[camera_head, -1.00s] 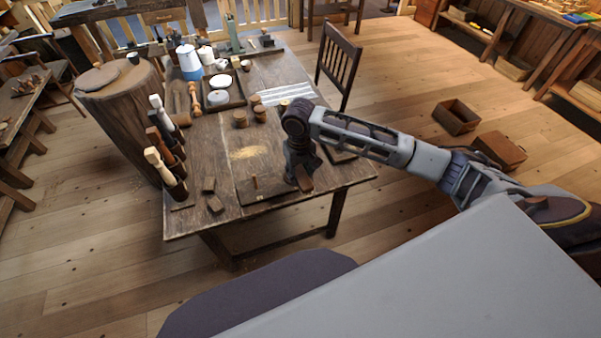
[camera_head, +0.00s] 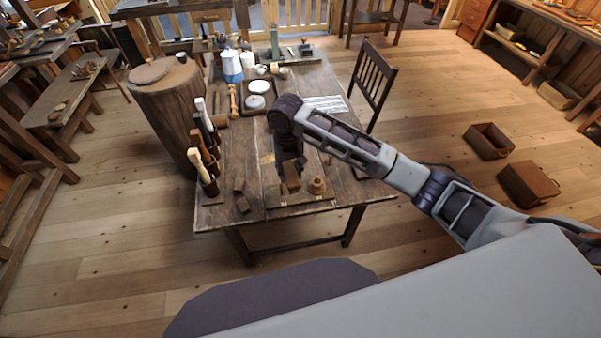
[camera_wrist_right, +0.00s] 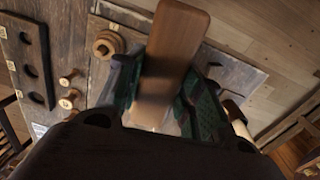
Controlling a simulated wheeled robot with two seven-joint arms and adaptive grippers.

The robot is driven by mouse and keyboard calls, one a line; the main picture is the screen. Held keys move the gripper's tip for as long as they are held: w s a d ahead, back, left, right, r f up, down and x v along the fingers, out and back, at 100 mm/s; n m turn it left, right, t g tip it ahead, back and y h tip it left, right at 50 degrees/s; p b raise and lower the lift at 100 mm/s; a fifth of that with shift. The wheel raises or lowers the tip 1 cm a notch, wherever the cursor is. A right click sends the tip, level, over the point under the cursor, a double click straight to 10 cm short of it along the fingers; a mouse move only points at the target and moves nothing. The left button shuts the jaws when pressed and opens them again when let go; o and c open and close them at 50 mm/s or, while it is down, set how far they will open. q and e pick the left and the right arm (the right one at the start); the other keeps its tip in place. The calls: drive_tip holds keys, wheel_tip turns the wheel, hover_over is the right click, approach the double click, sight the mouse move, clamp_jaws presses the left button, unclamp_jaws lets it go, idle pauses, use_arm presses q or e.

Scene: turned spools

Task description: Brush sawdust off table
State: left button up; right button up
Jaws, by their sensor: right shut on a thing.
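The table (camera_head: 240,222) is dark worn wood. A small pale patch of sawdust (camera_head: 267,158) shows just left of my right gripper (camera_head: 291,166); the gripper and forearm hide the rest of that area. My right gripper is shut on a brown wooden brush (camera_head: 291,180), held low over the tabletop. Whether it touches the table is unclear. In the right wrist view the brush (camera_wrist_right: 176,40) stands out between the fingers (camera_wrist_right: 160,85), its bristles hidden. My left gripper is not in view.
A turned spool (camera_head: 317,186) stands on a board near the front edge. Upright tools in a rack (camera_head: 208,185) line the left edge, with small blocks (camera_head: 240,200) beside them. A jug (camera_head: 232,68) and pots stand at the back. A chair (camera_head: 372,84) is at the right.

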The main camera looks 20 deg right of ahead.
drive_tip(key=w, duration=0.1)
drive_tip(key=w+a+p, duration=0.1)
drive_tip(key=w, duration=0.1)
drive_tip(key=shift+a+r+p, duration=0.25)
drive_tip(key=shift+r+p, duration=0.05)
drive_tip(key=shift+w+f+n, duration=0.2)
drive_tip(key=shift+w+n, duration=0.1)
drive_tip(key=shift+n, duration=0.2)
drive_tip(key=shift+w+d+f+n, duration=0.5)
drive_tip(key=shift+w+f+n, duration=0.2)
drive_tip(key=shift+f+n, duration=0.1)
drive_tip(key=w+d+f+n, duration=0.2)
drive_tip(key=d+f+n, duration=0.2)
drive_tip(key=n, duration=0.8)
drive_tip(key=shift+w+d, duration=0.15)
drive_tip(key=shift+d, duration=0.8)
drive_tip(key=shift+n, duration=0.8)
drive_tip(key=shift+w, duration=0.1)
